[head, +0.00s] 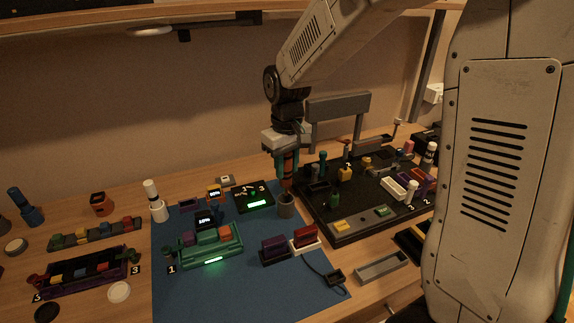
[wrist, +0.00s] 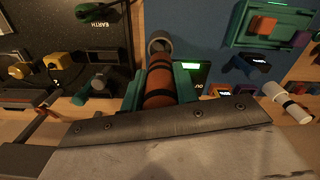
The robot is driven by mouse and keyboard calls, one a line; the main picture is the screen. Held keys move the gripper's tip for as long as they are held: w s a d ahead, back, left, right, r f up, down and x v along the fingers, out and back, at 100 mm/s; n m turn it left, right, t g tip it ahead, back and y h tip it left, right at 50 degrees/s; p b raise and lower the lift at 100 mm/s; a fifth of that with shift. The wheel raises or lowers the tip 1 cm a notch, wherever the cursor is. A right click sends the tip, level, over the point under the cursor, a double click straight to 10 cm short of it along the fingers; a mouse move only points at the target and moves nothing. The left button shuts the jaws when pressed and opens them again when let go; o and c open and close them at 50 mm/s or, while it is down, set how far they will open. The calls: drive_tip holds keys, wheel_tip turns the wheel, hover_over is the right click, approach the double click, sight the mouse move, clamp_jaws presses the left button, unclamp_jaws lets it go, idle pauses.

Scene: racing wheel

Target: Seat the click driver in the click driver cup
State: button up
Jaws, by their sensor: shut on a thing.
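The click driver cup (head: 286,209) is a small grey cylinder at the right edge of the blue mat. The driver's lower end is right at the cup's mouth; I cannot tell how far inside it is. In the wrist view, the banded driver (wrist: 160,82) lies between the green fingers of my gripper (wrist: 159,88), its far end lined up with the cup (wrist: 159,42). The driver hides part of the cup's opening.
A black board (head: 345,228) with several small parts stands close to the right of the cup. A black box with a green display (head: 254,199) is to the left. A green tray (head: 208,250) and purple and red blocks stand on the blue mat (head: 185,300).

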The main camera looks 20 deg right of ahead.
sight(287, 184)
drive_tip(key=shift+f, duration=3.1)
drive_tip(key=o, duration=1.2)
drive_tip(key=shift+c, duration=0.2)
wheel_tip(287, 184, up, 8)
drive_tip(key=shift+f, duration=0.1)
